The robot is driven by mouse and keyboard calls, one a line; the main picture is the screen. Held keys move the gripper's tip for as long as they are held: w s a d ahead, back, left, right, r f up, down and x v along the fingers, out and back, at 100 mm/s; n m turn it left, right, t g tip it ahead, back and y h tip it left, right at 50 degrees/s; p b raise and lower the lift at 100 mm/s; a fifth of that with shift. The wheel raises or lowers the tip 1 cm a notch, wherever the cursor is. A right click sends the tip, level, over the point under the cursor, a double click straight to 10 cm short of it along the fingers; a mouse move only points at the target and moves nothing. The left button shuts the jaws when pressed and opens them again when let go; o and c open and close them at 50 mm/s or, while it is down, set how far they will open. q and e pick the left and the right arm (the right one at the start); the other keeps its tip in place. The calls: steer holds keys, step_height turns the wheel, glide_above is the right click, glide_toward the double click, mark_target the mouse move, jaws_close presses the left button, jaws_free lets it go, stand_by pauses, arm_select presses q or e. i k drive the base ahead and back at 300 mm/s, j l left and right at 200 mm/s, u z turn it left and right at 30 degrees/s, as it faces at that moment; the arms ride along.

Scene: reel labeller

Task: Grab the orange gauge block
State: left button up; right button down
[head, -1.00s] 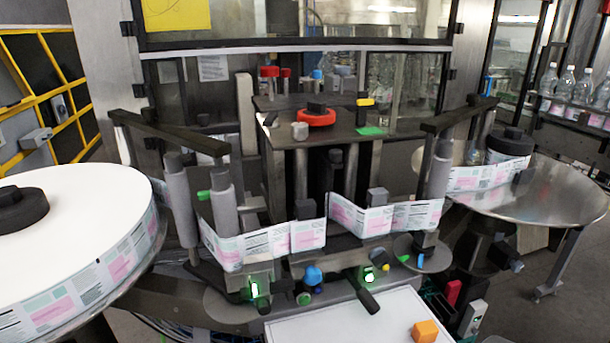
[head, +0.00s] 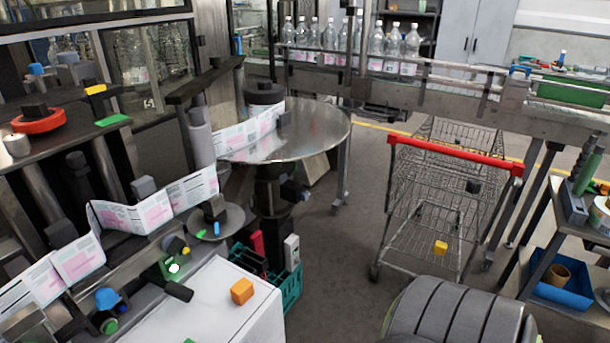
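An orange block (head: 242,291) lies on top of a white cabinet (head: 205,305) at the lower left of the head view. Nothing touches or covers it. A second small yellow-orange block (head: 440,247) sits in or behind the lower part of a wire shopping cart further right.
The shopping cart (head: 455,160) with its red handle stands on the floor at right centre. A round metal table (head: 300,130) is behind the white cabinet. A green crate (head: 290,292) stands beside the cabinet. Grey floor is open between table and cart.

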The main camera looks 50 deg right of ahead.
mark_target(243, 291)
steer(key=z, duration=1.15)
steer(key=l+z, duration=0.1)
steer(key=k, duration=0.05)
